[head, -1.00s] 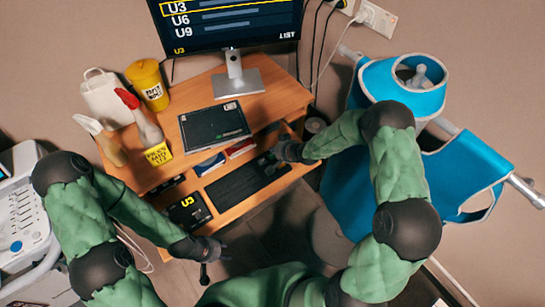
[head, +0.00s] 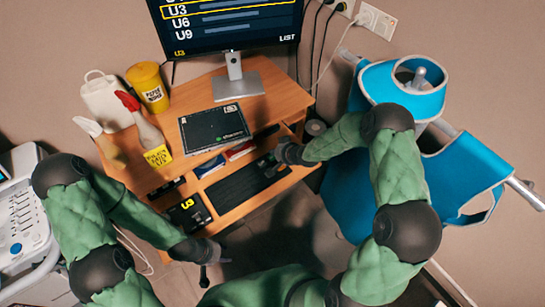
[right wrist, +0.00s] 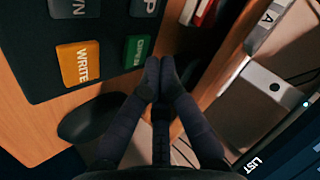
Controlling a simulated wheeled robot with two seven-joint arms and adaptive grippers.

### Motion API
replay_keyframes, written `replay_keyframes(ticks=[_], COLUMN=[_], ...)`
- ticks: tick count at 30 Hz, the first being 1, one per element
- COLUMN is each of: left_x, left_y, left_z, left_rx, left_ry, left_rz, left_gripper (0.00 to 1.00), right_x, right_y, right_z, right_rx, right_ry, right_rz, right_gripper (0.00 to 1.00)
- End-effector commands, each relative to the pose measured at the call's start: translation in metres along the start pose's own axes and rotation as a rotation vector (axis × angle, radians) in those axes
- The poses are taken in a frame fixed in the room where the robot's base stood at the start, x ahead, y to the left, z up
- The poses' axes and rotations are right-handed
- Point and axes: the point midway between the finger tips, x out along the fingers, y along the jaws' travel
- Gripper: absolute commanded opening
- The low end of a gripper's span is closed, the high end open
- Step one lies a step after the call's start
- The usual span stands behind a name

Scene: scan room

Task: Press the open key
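The green open key (right wrist: 137,52) is on a dark key panel (right wrist: 25,60) in the right wrist view, with an orange WRITE key (right wrist: 78,63) beside it. My right gripper (right wrist: 158,64) is shut and empty, its fingertips together just beside the green key; whether they touch it I cannot tell. In the head view the right gripper (head: 272,160) is over the right end of the keyboard shelf. My left gripper (head: 205,277) hangs low in front of the desk, away from the keys; its fingers are too small to judge.
The monitor (head: 225,28) shows a list with U3 boxed and the word LIST. A black box (head: 205,135) lies on the desk top (head: 270,95). A device showing U3 (head: 188,212) is on the shelf's left.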

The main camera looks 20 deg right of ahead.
Motion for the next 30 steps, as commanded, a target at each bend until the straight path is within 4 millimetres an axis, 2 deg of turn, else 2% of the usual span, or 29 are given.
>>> replay_keyframes(ticks=[30], left_x=[0.0045], left_y=[-0.0016], left_z=[-0.0002], left_rx=[0.0], left_ry=[0.0], left_rz=[0.0], left_gripper=[0.4], right_x=[0.0059], right_y=[0.0044], right_z=[0.0042], right_rx=[0.0], right_ry=[0.0], right_rz=[0.0], right_gripper=[0.0])
